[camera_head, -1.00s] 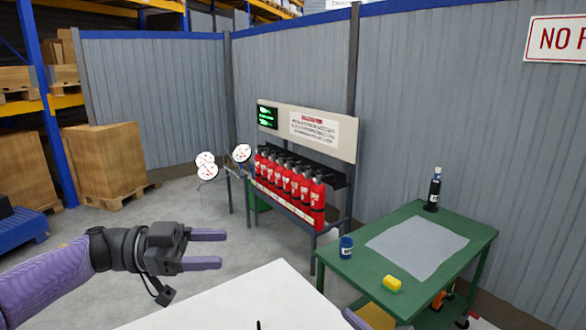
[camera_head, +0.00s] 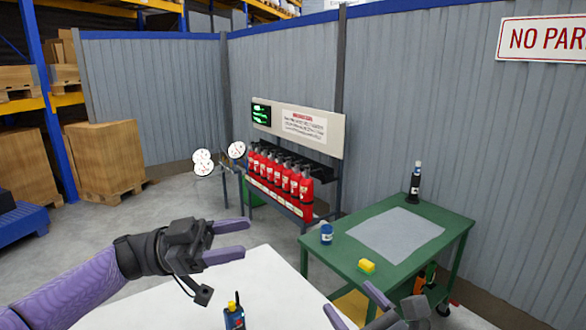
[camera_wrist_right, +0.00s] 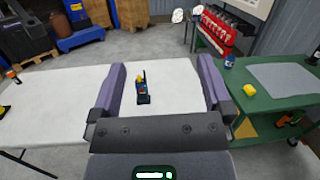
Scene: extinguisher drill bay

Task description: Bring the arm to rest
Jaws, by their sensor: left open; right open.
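My left gripper (camera_head: 242,237) is open and empty above the white table (camera_head: 265,280), its two purple fingers pointing right in the head view. My right gripper (camera_head: 354,303) shows at the bottom edge of the head view, partly cut off. In the right wrist view its purple fingers (camera_wrist_right: 162,68) are spread wide with nothing gripped. A small blue and black device with a yellow top (camera_head: 234,316) stands on the white table. It also shows between the right fingers in the wrist view (camera_wrist_right: 143,92), further off and apart from them.
A green table (camera_head: 350,265) on the right holds a blue can (camera_head: 326,234), a yellow sponge (camera_head: 367,266), a grey mat (camera_head: 397,236) and a dark bottle (camera_head: 414,183). Red extinguishers (camera_head: 283,177) stand in a rack behind. Much of the white table is bare.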

